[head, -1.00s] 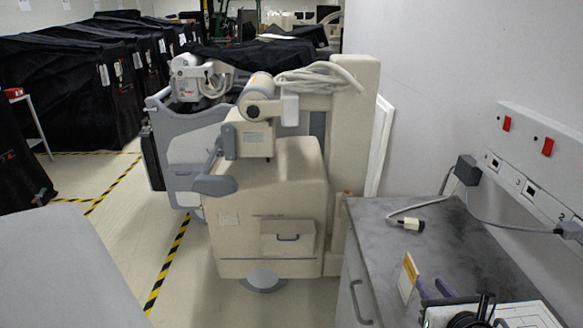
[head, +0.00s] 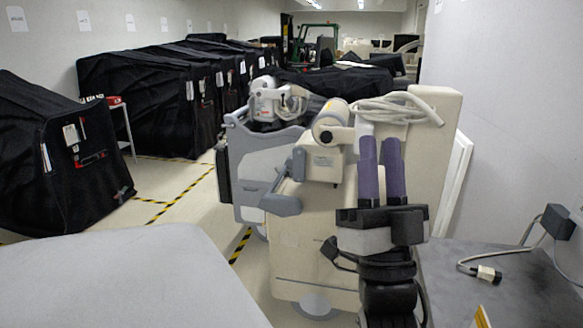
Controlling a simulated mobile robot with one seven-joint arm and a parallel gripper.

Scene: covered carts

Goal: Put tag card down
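The tag card (head: 482,317) shows as a narrow pale and yellow piece at the bottom edge of the head view, over the grey counter top. Most of it is cut off by the frame, so I cannot tell whether it lies flat, leans or stands. My gripper (head: 380,142) is to the left of the card and higher in the picture, in front of the beige machine. Its two purple fingers point away from me with a gap between them. Nothing shows between them, and the gripper is apart from the card.
The beige wheeled machine (head: 330,235) stands just beyond my gripper. Black covered carts (head: 150,95) line the left. Floor with striped tape is open between.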

